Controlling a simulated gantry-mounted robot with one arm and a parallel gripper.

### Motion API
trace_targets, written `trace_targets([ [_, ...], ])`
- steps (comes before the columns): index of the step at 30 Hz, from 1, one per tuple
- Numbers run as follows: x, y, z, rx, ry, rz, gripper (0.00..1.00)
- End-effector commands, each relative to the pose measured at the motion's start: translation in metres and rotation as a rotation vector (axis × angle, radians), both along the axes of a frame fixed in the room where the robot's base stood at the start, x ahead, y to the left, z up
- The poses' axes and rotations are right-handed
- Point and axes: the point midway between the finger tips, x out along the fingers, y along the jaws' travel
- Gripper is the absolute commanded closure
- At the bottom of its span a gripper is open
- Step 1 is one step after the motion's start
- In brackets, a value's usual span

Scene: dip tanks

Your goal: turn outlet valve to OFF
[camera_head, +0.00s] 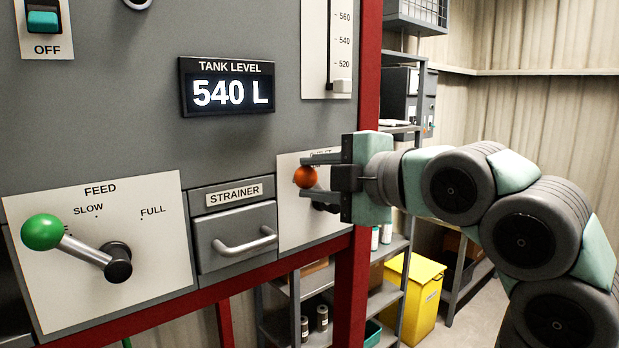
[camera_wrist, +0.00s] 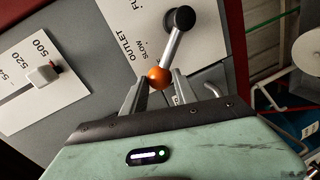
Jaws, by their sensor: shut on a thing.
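The outlet valve is a lever with an orange ball knob (camera_head: 305,177) on its plate (camera_head: 288,225). In the wrist view the orange knob (camera_wrist: 158,77), grey shaft (camera_wrist: 171,47) and dark hub (camera_wrist: 179,19) are visible. My gripper (camera_head: 303,176) has its two fingers on either side of the knob and is shut on it; it also shows in the wrist view (camera_wrist: 160,82). The knob is past the SLOW label, towards partly hidden lettering beside the right finger. In the head view my gripper hides much of the plate and hub.
The feed lever (camera_head: 84,249) with its green ball is at lower left, and the strainer drawer (camera_head: 236,240) lies between the two valves. The tank level display (camera_head: 228,87) reads 540 L. A red frame post (camera_head: 354,285) and shelving stand close by.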

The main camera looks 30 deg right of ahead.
Motion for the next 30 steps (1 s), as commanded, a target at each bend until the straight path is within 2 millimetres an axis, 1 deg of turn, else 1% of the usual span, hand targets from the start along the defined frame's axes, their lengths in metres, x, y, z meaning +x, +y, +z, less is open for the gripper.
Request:
trace_targets([
  [8, 0.0, 0.0, -0.002, 0.0, 0.005, 0.001, 1.0],
  [9, 0.001, 0.0, -0.002, 0.001, 0.005, 0.001, 0.64],
  [16, 0.0, 0.0, -0.002, 0.0, 0.003, 0.001, 0.46],
  [25, -0.002, -0.001, 0.0, 0.0, 0.001, -0.001, 0.45],
  [28, -0.012, -0.003, 0.001, -0.001, 0.0, -0.002, 0.45],
  [30, -0.024, -0.005, 0.003, -0.002, 0.0, -0.004, 0.45],
])
